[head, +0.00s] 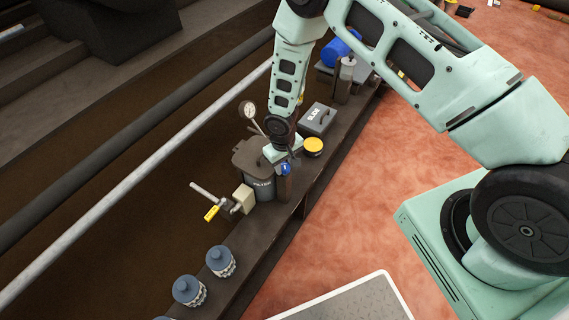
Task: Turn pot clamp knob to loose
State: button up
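A dark grey pot labelled FILTER (262,186) stands on the narrow dark bench in the head view. A small blue part (285,169) shows at the pot's right side, on top of a dark upright piece; it may be the clamp knob, but it is too small to be sure. My gripper (287,157) is at the end of the arm, pointing down just above and beside the blue part, at the pot's right edge. Its fingers are too small and partly hidden, so I cannot tell whether they touch the part or how the knob is turned.
A gauge (249,111) stands behind the pot. A yellow-handled valve (213,212) sticks out left. A yellow-lidded jar (313,146) and a grey box (317,119) stand close behind my gripper. Blue-topped jars (220,261) stand at the front. The reddish floor is open to the right.

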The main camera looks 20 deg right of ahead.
aim_at(285, 168)
jog(key=shift+n, duration=0.3)
jog(key=n, duration=0.4)
jog(key=shift+d+n, duration=0.1)
jog(key=shift+n, duration=2.1)
jog(key=o, duration=1)
notch_tip(285, 168, up, 18)
jog(key=p, duration=0.1)
jog(key=shift+s+a+f, duration=0.2)
jog(key=shift+s+f, duration=0.05)
jog(key=shift+s, duration=0.1)
